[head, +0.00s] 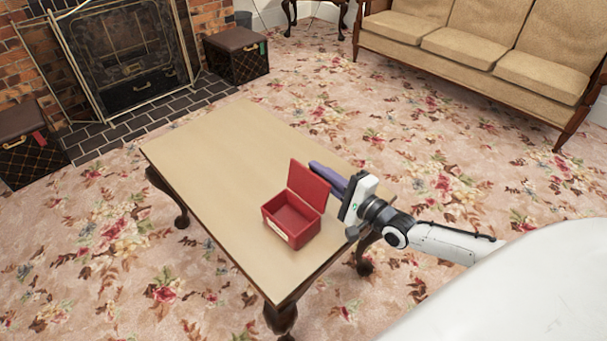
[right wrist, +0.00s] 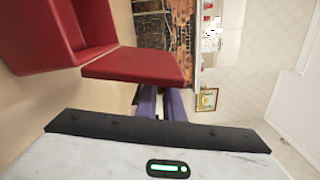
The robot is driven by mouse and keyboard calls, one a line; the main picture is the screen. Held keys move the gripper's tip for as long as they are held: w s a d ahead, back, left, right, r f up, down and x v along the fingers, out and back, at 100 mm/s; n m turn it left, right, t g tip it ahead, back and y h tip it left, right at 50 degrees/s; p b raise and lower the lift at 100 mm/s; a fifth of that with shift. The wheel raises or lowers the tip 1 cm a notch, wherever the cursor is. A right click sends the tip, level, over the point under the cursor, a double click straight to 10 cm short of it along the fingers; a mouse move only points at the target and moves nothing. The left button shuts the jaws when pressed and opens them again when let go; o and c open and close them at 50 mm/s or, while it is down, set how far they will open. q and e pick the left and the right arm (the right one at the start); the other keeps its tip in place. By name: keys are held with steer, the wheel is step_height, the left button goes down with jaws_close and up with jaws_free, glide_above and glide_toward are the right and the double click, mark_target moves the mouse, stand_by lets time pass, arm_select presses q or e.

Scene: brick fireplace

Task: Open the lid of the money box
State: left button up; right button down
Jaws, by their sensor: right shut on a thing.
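The red money box (head: 281,232) stands on the wooden table near its right end, with a pale label on its front. Its lid (head: 308,186) is swung up and stands open, and the empty-looking inside shows. The box (right wrist: 42,45) and the lid (right wrist: 137,66) also show large in the right wrist view. My right gripper (head: 315,167) reaches in from the right, with its purple fingers behind the raised lid. The fingers are shut at the lid, which partly hides them in the right wrist view. My left gripper is not in view.
The wooden table top (head: 210,165) is otherwise bare. A beige sofa (head: 480,50) stands at the back right. Dark boxes (head: 236,56) stand beside the fireplace screen (head: 125,55). Flowered carpet surrounds the table.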

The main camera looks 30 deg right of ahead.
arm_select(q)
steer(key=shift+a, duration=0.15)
arm_select(e)
steer(key=shift+d, duration=0.15)
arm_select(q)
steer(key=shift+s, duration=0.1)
arm_select(e)
steer(key=c, duration=1.9)
jaws_free()
steer(key=shift+s+d+f, duration=0.1)
steer(key=shift+s, duration=0.35)
arm_select(q)
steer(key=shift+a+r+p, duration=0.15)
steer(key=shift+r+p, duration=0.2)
steer(key=shift+p, duration=0.75)
arm_select(e)
steer(key=s+d, duration=0.1)
steer(key=s, duration=0.8)
steer(key=shift+d, duration=0.4)
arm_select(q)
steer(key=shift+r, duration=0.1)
